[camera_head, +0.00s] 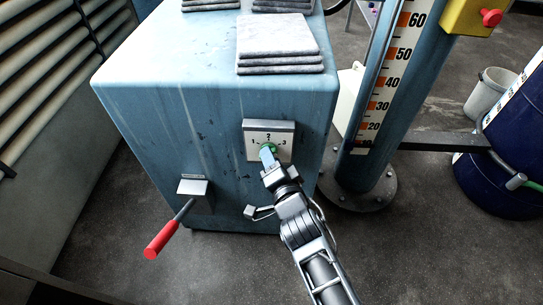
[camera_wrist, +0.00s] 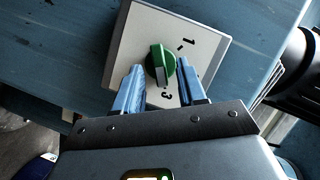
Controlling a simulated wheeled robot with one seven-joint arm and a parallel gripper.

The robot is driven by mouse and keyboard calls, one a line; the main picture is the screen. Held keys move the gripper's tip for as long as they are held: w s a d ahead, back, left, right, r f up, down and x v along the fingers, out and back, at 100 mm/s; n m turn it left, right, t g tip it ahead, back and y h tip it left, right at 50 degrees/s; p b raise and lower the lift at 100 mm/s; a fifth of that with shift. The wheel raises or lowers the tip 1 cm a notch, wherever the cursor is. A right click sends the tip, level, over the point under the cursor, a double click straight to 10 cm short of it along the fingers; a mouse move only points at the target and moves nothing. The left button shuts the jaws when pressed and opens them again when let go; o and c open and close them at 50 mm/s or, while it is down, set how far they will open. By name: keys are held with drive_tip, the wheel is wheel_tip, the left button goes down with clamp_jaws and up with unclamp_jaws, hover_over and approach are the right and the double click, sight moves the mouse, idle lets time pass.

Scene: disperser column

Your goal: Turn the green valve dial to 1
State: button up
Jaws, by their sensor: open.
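The green valve dial (camera_wrist: 158,62) sits on a pale square plate (camera_wrist: 147,22) marked 1, 2 and 3, on the front of the blue cabinet. In the head view the plate (camera_head: 284,127) faces me, with the dial (camera_head: 271,147) partly hidden by the fingers. My gripper (camera_wrist: 160,72) is open, its blue fingers on either side of the dial with small gaps showing. My gripper also shows in the head view (camera_head: 267,153).
A red-handled lever (camera_head: 161,239) sticks out from the blue cabinet (camera_head: 170,100) at lower left of the dial. Grey slabs (camera_head: 275,40) lie on top. A blue column with a scale (camera_head: 385,95) stands close on the right, a blue barrel (camera_head: 500,170) farther right.

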drive_tip(key=shift+w+a+f, duration=0.1)
drive_tip(key=shift+w, duration=0.25)
clamp_jaws()
idle(0.3)
